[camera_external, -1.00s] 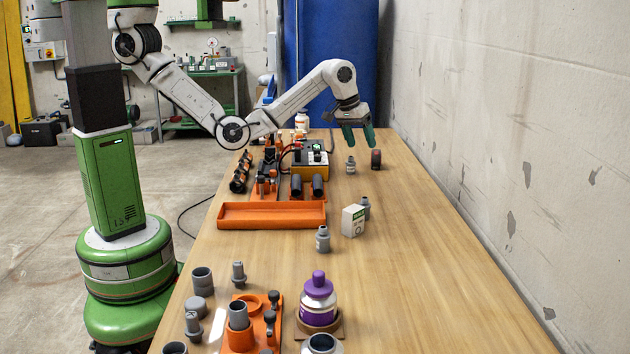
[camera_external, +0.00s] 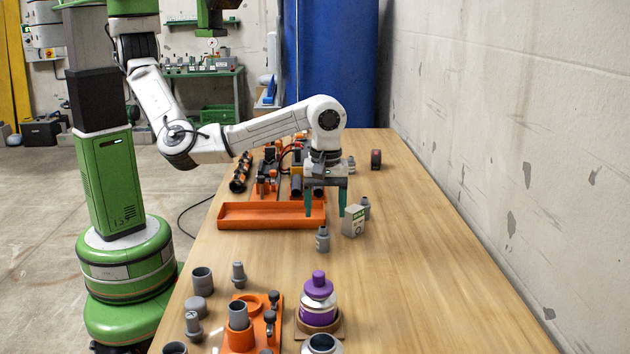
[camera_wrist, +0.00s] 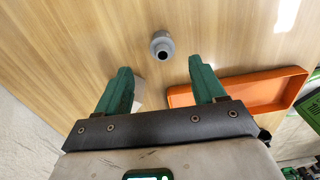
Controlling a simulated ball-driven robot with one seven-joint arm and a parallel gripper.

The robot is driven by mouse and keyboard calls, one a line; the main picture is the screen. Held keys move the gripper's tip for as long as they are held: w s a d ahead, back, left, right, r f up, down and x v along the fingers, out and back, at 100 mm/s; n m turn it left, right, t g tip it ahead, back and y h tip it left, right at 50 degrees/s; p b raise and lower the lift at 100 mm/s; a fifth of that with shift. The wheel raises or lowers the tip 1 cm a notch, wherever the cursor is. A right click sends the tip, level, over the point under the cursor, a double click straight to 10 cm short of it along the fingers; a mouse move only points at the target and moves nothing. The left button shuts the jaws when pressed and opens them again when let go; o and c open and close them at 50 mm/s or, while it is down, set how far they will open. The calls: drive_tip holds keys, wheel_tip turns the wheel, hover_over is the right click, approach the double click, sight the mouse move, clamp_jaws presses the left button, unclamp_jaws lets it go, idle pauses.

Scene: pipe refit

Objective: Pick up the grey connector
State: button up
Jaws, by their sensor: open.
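A grey connector (camera_external: 322,239) stands upright on the table in front of the orange tray's right end. It also shows in the wrist view (camera_wrist: 162,46), seen from above with its dark round opening, beyond and between the fingertips. My gripper (camera_external: 325,211) points down with its two green fingers apart and empty. It is above the table, just behind and above this connector, not touching it. A similar grey connector (camera_external: 365,207) stands behind the small white box. Other grey pieces stand near the front, so which one is meant is not certain.
The empty orange tray (camera_external: 272,224) lies to the left. A purple-capped bottle (camera_external: 318,300) and an orange fixture (camera_external: 262,325) stand in front.

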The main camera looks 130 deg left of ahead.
sight(323, 227)
drive_tip(key=f, duration=0.8)
drive_tip(key=shift+s+d+f, duration=0.1)
drive_tip(key=shift+d+f, duration=0.1)
drive_tip(key=shift+d, duration=0.05)
drive_tip(key=shift+c, duration=0.2)
drive_tip(key=c, duration=1.1)
drive_tip(key=shift+r, duration=0.15)
